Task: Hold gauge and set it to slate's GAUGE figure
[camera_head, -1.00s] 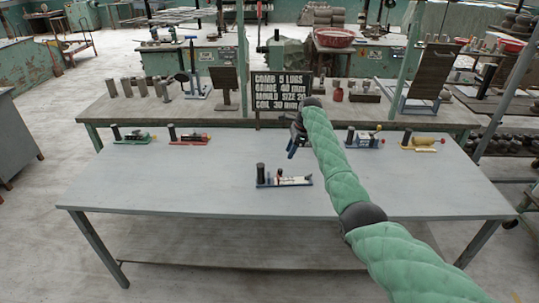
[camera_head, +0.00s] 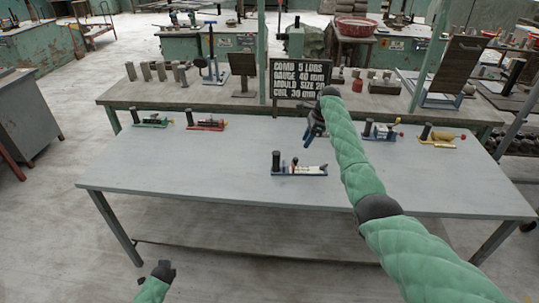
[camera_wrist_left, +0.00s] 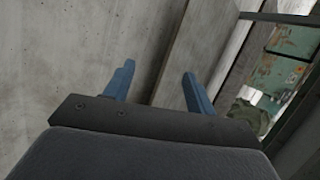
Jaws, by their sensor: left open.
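The slate (camera_head: 299,79) stands behind the grey table; its white text includes "GAUGE 40 mm". Several small fixtures with dark posts are on the table: a blue-based one (camera_head: 299,170) at the centre, a green one (camera_head: 151,121) and a red one (camera_head: 206,124) at left, another blue one (camera_head: 381,132) and a yellow one (camera_head: 439,138) at right. I cannot tell which is the gauge. My right gripper (camera_head: 308,138) is above the table behind the central fixture; its jaws are too small to judge. My left gripper (camera_wrist_left: 158,69) is open and empty, low in front of the table.
The grey table (camera_head: 200,165) has wide bare areas around the central fixture. Behind it a longer bench (camera_head: 125,92) carries several grey cylinders and stands. A grey cabinet (camera_head: 38,115) stands at the left. The floor left of the table is clear.

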